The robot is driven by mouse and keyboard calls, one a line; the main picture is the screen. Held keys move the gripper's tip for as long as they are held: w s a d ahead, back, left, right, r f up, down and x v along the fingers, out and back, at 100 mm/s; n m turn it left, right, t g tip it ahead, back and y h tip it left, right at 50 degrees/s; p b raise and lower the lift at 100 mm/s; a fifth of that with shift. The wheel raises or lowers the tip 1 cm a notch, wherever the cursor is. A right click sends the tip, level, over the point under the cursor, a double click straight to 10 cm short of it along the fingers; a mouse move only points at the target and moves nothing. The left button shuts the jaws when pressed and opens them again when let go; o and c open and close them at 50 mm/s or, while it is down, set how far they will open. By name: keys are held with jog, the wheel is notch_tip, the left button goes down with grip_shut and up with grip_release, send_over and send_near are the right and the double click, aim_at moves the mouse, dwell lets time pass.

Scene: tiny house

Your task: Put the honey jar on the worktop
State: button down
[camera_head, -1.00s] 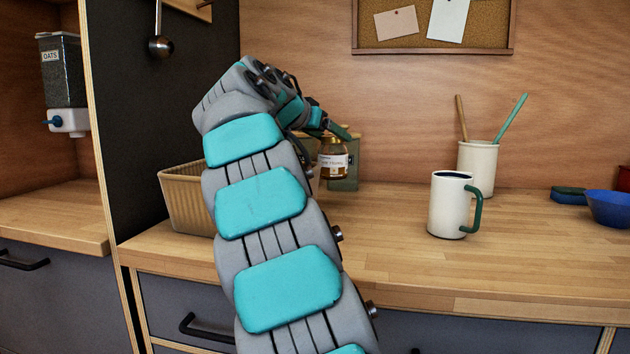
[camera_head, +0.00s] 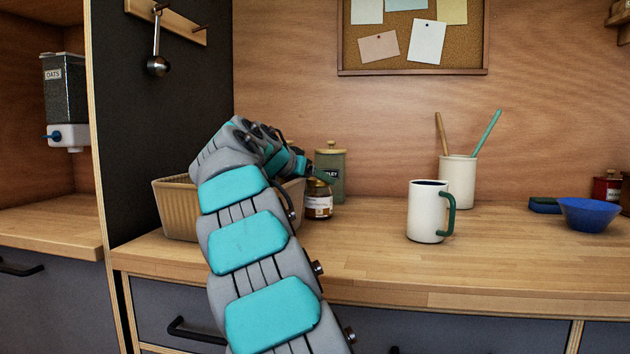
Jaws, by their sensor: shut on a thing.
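The honey jar (camera_head: 318,204) is a small glass jar with amber contents and a white label. It is at the worktop's surface, in front of a green canister and right of a ribbed basket; whether its base touches the wood is hard to tell. My gripper (camera_head: 318,180) is shut on the jar at its top, reaching in from the left. My arm hides part of the gripper. The wooden worktop (camera_head: 365,262) runs across the view, with bare wood in front and to the right of the jar.
The beige ribbed basket (camera_head: 178,212) stands left, partly behind my arm. The green canister (camera_head: 331,170) stands close behind the jar. A white mug (camera_head: 424,212) with a green handle, a utensil pot (camera_head: 458,182) and a blue bowl (camera_head: 588,214) stand to the right.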

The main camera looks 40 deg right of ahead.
jog(key=shift+d+f+b, duration=0.1)
jog(key=shift+f+b, duration=0.3)
jog(key=shift+f, duration=0.4)
jog(key=shift+c, duration=1.3)
grip_release()
jog(key=shift+f, duration=0.1)
jog(key=shift+o, duration=1.3)
jog(key=shift+f, duration=0.25)
jog(key=shift+w+r+p, duration=0.1)
jog(key=shift+r+p, duration=0.55)
jog(key=shift+p, duration=0.1)
jog(key=v, duration=0.5)
jog(key=b+v, duration=0.1)
jog(key=v, duration=0.1)
jog(key=shift+r, duration=0.4)
jog(key=shift+a+r, duration=0.25)
jog(key=shift+a, duration=0.1)
